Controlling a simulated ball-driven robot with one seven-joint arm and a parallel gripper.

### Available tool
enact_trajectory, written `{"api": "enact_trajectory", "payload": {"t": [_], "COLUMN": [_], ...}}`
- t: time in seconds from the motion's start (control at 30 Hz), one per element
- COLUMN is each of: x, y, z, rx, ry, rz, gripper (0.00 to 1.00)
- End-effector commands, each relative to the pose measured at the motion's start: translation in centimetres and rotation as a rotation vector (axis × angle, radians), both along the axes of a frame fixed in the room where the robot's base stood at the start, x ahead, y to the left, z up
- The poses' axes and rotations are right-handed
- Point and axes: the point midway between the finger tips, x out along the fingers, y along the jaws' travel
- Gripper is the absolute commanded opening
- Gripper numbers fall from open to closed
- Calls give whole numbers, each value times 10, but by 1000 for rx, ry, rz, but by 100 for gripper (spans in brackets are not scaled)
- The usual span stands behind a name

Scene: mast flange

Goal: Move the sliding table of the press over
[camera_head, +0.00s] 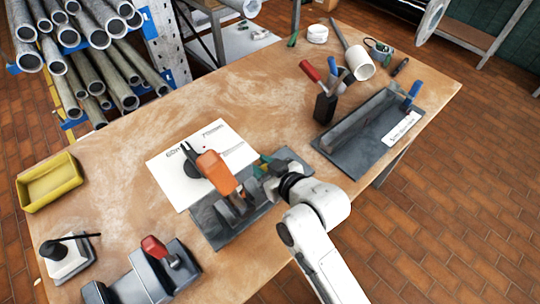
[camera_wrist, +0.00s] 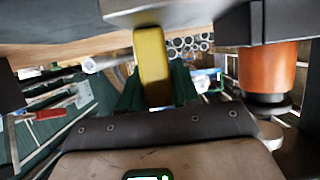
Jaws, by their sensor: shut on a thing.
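The press (camera_head: 208,226) stands on the front middle of the wooden table, with a dark grey base and an orange upright part (camera_head: 216,172). The orange part also shows as a cylinder at the right of the wrist view (camera_wrist: 267,72). My gripper (camera_head: 264,166) is at the right side of the press. In the wrist view its green fingers (camera_wrist: 152,88) are shut on a yellow bar (camera_wrist: 152,58). The bar meets a pale surface at the top of that view. My wrist hides part of the press, and I cannot clearly make out its sliding table.
A white printed sheet (camera_head: 168,172) lies behind the press. A dark tray (camera_head: 342,152) and a black tool holder (camera_head: 325,106) stand to the right. A red-handled vise (camera_head: 150,278) and a yellow bin (camera_head: 48,188) are at the left. Bare wood lies between the bin and sheet.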

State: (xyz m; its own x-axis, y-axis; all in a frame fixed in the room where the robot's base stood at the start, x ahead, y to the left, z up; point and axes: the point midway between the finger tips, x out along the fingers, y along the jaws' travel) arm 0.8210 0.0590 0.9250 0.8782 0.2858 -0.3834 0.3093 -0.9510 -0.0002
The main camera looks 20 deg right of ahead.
Motion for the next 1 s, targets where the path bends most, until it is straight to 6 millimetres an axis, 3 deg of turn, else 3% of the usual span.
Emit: {"api": "enact_trajectory", "payload": {"t": [0.37, 0.4, 0.57, 0.87, 1.0], "x": [-2, -2, -1, -3, -14], "y": [5, 5, 5, 3, -1], "z": [-1, -1, -1, 0, 4], "rx": [1, 2, 1, 0, 1], "ry": [0, 1, 0, 0, 0], "rz": [4, 5, 4, 1, 1], "gripper": [0, 34, 49, 51, 51]}}
